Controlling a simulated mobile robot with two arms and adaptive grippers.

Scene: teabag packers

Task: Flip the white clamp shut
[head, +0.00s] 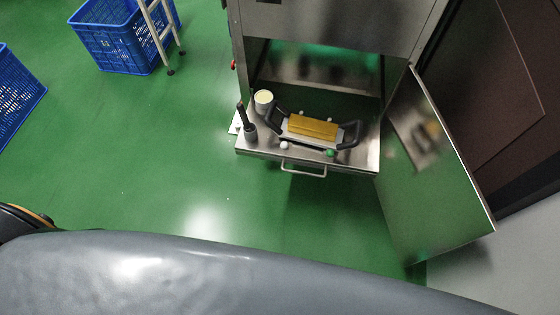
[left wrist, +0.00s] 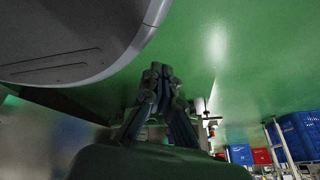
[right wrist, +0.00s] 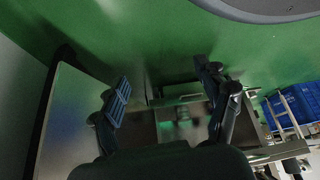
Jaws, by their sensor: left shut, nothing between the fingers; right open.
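In the head view a steel drawer (head: 262,152) sticks out of a cabinet. On it a yellow block (head: 313,127) lies on a pale plate between two dark curved handles. A small white knob (head: 284,145) and a green knob (head: 331,153) sit at its front edge; I cannot tell which pale part is the white clamp, or its state. My left gripper (left wrist: 158,72) is shut and empty in the left wrist view. My right gripper (right wrist: 166,82) is open and empty in the right wrist view, with steel surfaces beyond it. Neither gripper shows in the head view.
A cream-topped cup (head: 264,97) and a dark upright lever (head: 242,115) are at the drawer's left. A steel door (head: 440,190) stands open at the right. Blue crates (head: 112,40) and a ladder (head: 158,25) are at the upper left. Green floor left of the drawer is clear.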

